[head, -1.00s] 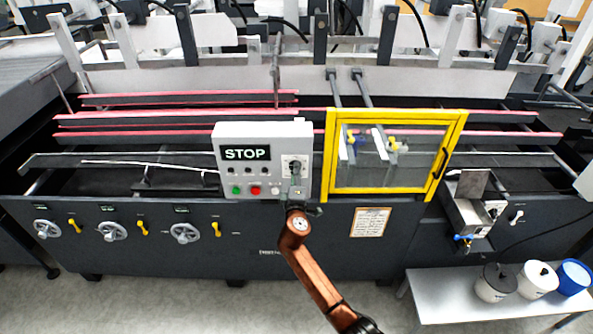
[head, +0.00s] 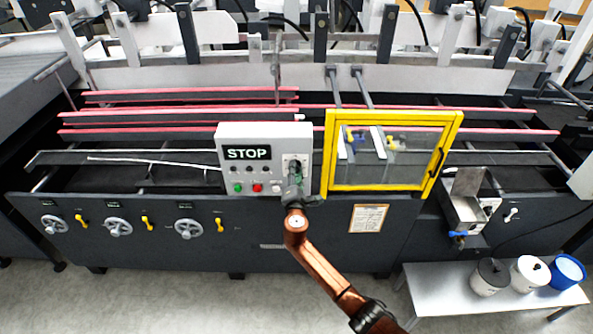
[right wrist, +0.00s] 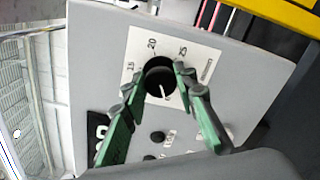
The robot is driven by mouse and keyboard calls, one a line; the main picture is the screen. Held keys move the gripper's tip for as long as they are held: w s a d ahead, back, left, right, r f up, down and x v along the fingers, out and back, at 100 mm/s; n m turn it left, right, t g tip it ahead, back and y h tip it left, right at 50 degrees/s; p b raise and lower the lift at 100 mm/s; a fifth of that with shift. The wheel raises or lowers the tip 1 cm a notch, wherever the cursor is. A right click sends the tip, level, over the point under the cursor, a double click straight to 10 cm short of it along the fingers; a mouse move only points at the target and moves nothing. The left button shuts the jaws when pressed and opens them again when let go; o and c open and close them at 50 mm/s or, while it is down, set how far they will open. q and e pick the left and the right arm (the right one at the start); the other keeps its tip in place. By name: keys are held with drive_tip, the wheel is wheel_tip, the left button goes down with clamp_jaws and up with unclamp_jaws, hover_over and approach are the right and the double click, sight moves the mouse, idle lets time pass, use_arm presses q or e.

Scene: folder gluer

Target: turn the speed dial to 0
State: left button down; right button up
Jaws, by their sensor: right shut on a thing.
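The control box (head: 264,140) stands on the machine's front edge with a lit STOP display (head: 247,153). The speed dial (right wrist: 160,78) is a round black knob on a white scale plate (right wrist: 190,62), where 15, 20 and 25 can be read. A white pointer line shows on its lower part; the rest of the scale is hidden or too small to read. My right gripper (right wrist: 153,80) has its green-padded fingers on both sides of the knob and is shut on it. In the head view my right gripper (head: 295,188) covers the box's lower right. My left gripper is out of view.
A yellow-framed guard (head: 390,187) stands just right of the box. Green and red buttons (head: 257,188) sit left of my gripper. Handwheels (head: 188,229) and yellow levers (head: 220,225) line the front panel. A low table (head: 430,297) with tubs is at lower right.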

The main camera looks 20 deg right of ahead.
drive_tip(key=shift+f, duration=0.25)
drive_tip(key=o, duration=1.2)
drive_tip(key=shift+r, duration=0.15)
drive_tip(key=shift+c, duration=0.2)
drive_tip(key=shift+s, duration=0.1)
drive_tip(key=v, duration=1.2)
